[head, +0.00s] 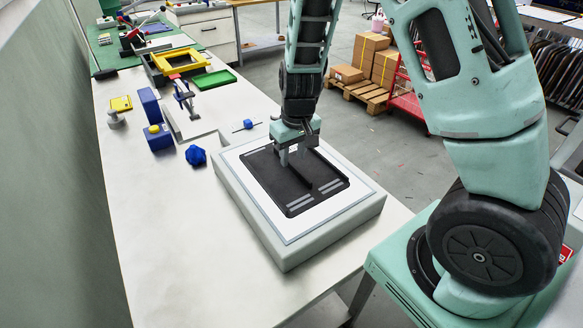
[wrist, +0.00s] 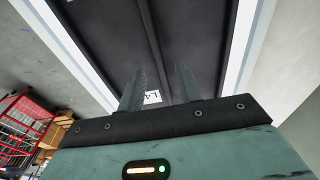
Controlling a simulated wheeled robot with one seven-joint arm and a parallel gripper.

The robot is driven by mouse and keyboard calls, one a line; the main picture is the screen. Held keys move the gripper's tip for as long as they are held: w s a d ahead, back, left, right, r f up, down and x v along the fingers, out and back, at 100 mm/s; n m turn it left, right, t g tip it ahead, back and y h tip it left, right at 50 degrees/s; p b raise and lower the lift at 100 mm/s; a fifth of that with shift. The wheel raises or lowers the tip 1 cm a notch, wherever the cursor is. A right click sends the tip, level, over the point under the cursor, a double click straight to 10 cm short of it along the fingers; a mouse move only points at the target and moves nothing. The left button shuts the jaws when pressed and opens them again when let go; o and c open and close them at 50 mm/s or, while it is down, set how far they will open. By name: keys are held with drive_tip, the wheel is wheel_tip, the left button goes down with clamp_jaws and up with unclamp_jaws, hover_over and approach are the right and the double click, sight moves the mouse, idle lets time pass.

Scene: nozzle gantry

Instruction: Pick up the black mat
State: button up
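The black mat (head: 272,178) lies flat on a white-topped grey block on the bench. It has a raised rib along its middle and grey strips near its front edge. In the wrist view the mat (wrist: 200,40) fills the upper middle, with a small white label behind the fingers. My gripper (head: 298,158) points down over the back part of the mat. In the wrist view its two fingers (wrist: 160,75) are apart, one on each side of the rib, with nothing seen clamped between them. Whether the fingertips touch the mat I cannot tell.
The grey block (head: 290,255) stands near the bench's right edge. Blue blocks (head: 158,137), a blue knob (head: 195,155), a yellow frame (head: 180,61) and a green tray (head: 214,79) are further back. The bench (head: 165,250) is bare at front left. Cardboard boxes (head: 370,52) stand on a pallet beyond.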

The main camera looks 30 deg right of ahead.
sight(292, 167)
drive_tip(key=shift+w+f, duration=0.1)
drive_tip(key=shift+f, duration=1.1)
clamp_jaws()
drive_tip(key=shift+r, duration=0.1)
